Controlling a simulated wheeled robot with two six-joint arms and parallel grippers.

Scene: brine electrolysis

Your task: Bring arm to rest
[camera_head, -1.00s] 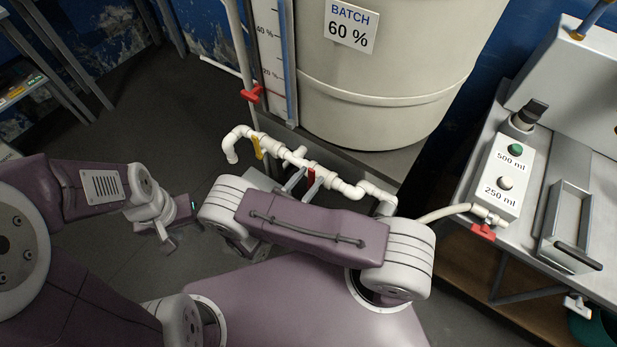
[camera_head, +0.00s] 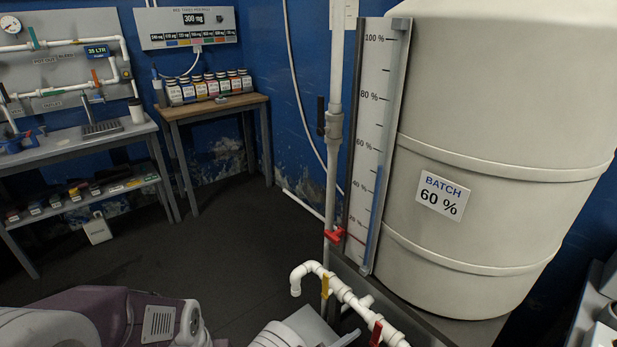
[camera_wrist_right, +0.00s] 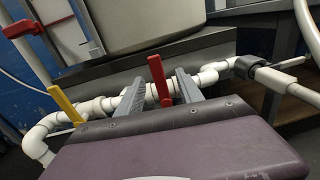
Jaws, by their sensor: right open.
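My right gripper (camera_wrist_right: 158,94) shows in the right wrist view with its two grey fingers apart. A red valve handle (camera_wrist_right: 160,80) stands upright between the fingers in that picture; I cannot tell whether they touch it. The white pipe (camera_wrist_right: 213,72) runs behind the fingers, with a yellow valve handle (camera_wrist_right: 64,103) to the left. In the head view, the red handle (camera_head: 376,333) and yellow handle (camera_head: 325,286) are at the bottom. Part of my left arm (camera_head: 160,322) shows at bottom left, but its gripper is out of the picture.
A large cream tank (camera_head: 480,230) labelled batch 60 % stands at right, beside a level gauge (camera_head: 365,140). A red valve (camera_head: 334,236) sits on the vertical pipe. A wooden table (camera_head: 213,108) with bottles and a grey bench (camera_head: 75,145) stand behind. The dark floor (camera_head: 200,245) is open.

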